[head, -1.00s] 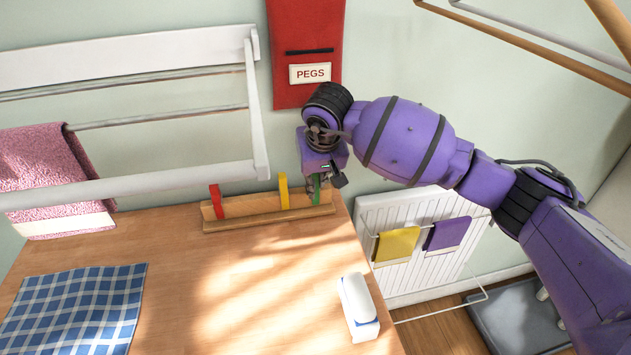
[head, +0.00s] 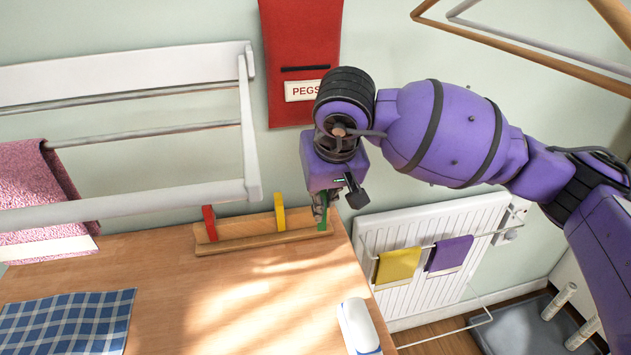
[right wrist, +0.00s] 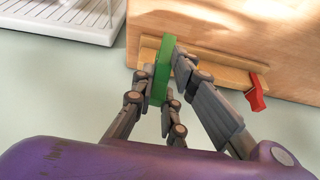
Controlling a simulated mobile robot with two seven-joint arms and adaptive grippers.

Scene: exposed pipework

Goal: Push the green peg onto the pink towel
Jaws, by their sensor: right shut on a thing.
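The green peg (head: 324,214) is at the right end of the wooden peg rail (head: 262,240) at the back of the table. My right gripper (head: 321,206) is above that end, its fingers shut around the peg. In the right wrist view the green peg (right wrist: 160,72) stands between the fingers of my right gripper (right wrist: 163,84). I cannot tell whether the peg's lower end is still in the rail. The pink towel (head: 35,190) hangs on the white wall rack (head: 150,195) at far left. My left gripper is out of view.
A yellow peg (head: 280,212) and red peg (head: 209,223) stand in the rail. A blue checked cloth (head: 65,322) and white-blue object (head: 358,327) lie on the table (head: 220,300). A red pegs bag (head: 300,60) hangs behind my arm; a radiator (head: 430,250) is at right.

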